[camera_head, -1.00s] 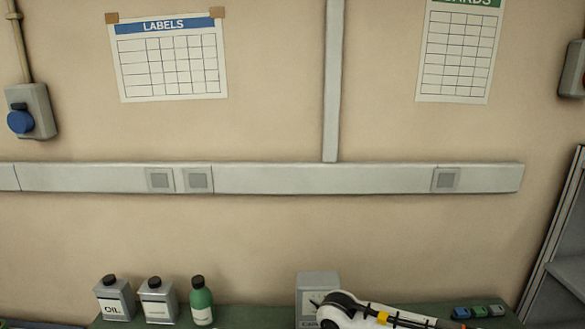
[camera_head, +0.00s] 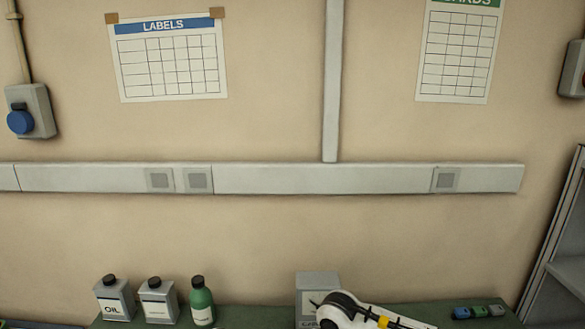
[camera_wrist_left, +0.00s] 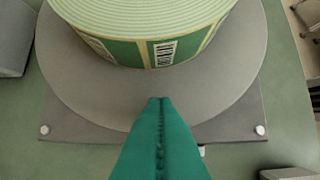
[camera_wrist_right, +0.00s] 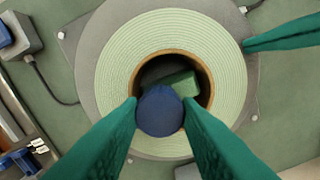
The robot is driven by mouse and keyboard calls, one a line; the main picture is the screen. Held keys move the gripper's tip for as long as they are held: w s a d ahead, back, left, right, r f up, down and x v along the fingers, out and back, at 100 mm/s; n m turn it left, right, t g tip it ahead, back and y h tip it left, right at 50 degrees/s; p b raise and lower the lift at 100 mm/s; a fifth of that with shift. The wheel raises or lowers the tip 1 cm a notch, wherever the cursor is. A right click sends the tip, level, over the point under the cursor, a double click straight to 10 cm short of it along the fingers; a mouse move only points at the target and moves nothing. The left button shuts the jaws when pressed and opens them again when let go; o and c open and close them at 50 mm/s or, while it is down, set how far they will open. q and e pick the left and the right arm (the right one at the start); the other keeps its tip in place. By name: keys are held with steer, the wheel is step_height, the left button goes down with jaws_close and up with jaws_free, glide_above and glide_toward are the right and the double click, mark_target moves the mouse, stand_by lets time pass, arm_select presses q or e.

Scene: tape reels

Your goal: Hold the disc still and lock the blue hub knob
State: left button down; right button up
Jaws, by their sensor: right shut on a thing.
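In the right wrist view, the dark blue hub knob (camera_wrist_right: 160,111) is between the tips of my right gripper (camera_wrist_right: 160,104), which is shut on it. The knob is over the hub opening of a pale green tape roll (camera_wrist_right: 115,65). The roll lies on a grey round disc (camera_wrist_right: 85,45), which also shows in the left wrist view (camera_wrist_left: 90,95). My left gripper (camera_wrist_left: 158,100) has its green fingers together, with the tips at the disc's near rim beside the roll. It also shows in the right wrist view (camera_wrist_right: 248,44) at the disc's edge. Whether its tips touch the disc is unclear.
A grey base plate (camera_wrist_left: 70,130) with pale corner feet lies under the disc on a green bench. In the head view, an oil can (camera_head: 115,300), another can (camera_head: 158,302), a green bottle (camera_head: 202,302) and a grey box (camera_head: 314,284) stand along the back.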

arm_select(q)
steer(key=shift+s+a+f, duration=0.15)
steer(key=shift+s+f, duration=0.05)
steer(key=shift+f, duration=0.2)
arm_select(e)
steer(key=shift+s+f, duration=0.25)
steer(key=shift+f, duration=0.05)
steer(key=o, duration=0.7)
steer(key=shift+m, duration=0.3)
steer(key=shift+c, duration=0.2)
arm_select(q)
steer(key=shift+s, duration=0.15)
arm_select(e)
steer(key=shift+r, duration=0.15)
steer(key=n, duration=0.6)
steer(key=shift+w+r, duration=0.1)
steer(key=shift+w, duration=0.05)
steer(key=n, duration=0.4)
steer(key=shift+n, duration=0.3)
arm_select(q)
steer(key=shift+r, duration=0.1)
arm_select(e)
steer(key=n, duration=0.3)
steer(key=shift+c, duration=0.2)
steer(key=c, duration=0.6)
